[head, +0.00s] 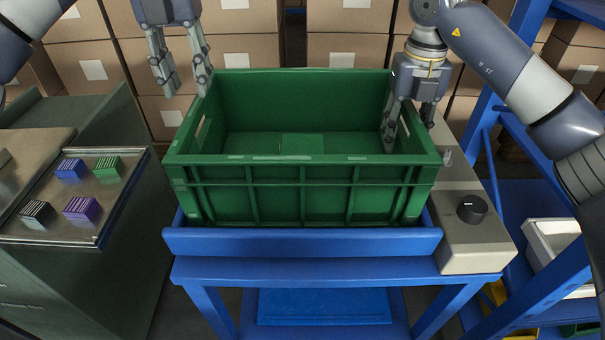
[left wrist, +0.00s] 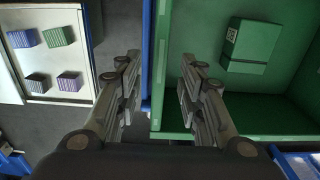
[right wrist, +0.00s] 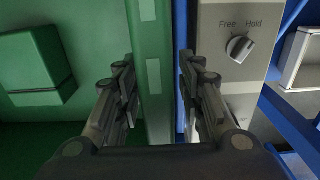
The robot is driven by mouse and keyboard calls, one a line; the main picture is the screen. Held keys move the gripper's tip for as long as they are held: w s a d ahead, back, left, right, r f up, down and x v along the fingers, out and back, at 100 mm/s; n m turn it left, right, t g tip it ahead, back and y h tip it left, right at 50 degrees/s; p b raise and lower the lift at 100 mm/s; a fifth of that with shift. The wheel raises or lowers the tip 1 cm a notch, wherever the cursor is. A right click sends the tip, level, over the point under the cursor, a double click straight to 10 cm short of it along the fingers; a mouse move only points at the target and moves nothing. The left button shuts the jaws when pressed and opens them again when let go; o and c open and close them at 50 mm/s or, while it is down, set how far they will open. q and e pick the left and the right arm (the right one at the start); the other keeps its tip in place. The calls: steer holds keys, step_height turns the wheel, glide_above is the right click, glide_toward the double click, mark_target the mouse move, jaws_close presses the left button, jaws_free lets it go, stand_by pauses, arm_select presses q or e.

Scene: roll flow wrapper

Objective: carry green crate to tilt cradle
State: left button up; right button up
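The green crate (head: 300,190) sits upright in the blue tilt cradle (head: 300,242), behind its front lip. A green box (left wrist: 246,46) lies on the crate floor and also shows in the right wrist view (right wrist: 30,65). My left gripper (head: 186,86) is open at the crate's left wall, one finger on the outer side and one on the inner side. My right gripper (head: 409,130) is open around the right wall, one finger inside the crate and one outside. In both wrist views a gap shows between the fingers and the wall.
A tray (head: 45,222) with several small striped blocks lies on a green cabinet at left. Stacked cartons (head: 345,50) stand behind. A blue rack (head: 545,270) is at right.

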mark_target(411, 106)
step_height(411, 106, up, 12)
stand_by(0.6)
